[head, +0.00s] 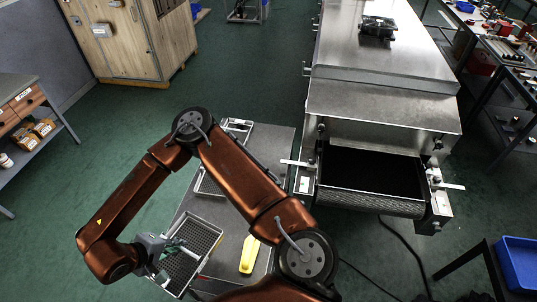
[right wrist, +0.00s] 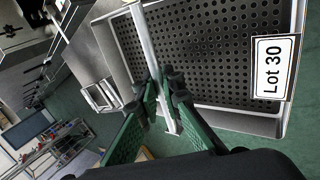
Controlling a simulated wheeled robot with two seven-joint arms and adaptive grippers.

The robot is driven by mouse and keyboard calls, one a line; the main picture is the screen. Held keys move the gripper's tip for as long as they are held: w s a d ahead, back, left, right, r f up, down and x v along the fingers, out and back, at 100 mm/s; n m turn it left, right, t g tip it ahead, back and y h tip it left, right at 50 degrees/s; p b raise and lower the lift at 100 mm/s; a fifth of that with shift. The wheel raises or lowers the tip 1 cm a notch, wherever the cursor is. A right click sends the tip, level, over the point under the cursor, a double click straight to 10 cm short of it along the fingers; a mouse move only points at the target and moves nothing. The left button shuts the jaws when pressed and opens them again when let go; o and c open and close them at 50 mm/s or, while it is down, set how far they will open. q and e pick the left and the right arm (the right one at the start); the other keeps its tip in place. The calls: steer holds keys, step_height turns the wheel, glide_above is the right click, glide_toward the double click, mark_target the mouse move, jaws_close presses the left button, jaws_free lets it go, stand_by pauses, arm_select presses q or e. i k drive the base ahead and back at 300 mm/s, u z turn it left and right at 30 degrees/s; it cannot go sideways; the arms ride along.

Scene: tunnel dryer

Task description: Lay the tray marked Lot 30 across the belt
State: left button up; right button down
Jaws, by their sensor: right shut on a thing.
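The Lot 30 tray (right wrist: 215,50) is a dark perforated tray with a pale metal rim, and its white label (right wrist: 272,68) reads Lot 30. I cannot tell whether the tray is clear of the table top. The dark belt (head: 370,176) lies bare at the mouth of the steel dryer, to the right. My left gripper is not seen.
The grey table (head: 275,145) also bears another tray (head: 237,127) and a yellow object (head: 249,255). The steel dryer (head: 380,100) has side brackets by the belt. A blue bin (head: 518,262) stands at the lower right. My arm hides part of the table.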

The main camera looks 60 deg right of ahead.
mark_target(370, 176)
steer(key=u, duration=0.7)
steer(key=k, duration=1.6)
steer(key=z, duration=2.15)
steer(key=i, duration=1)
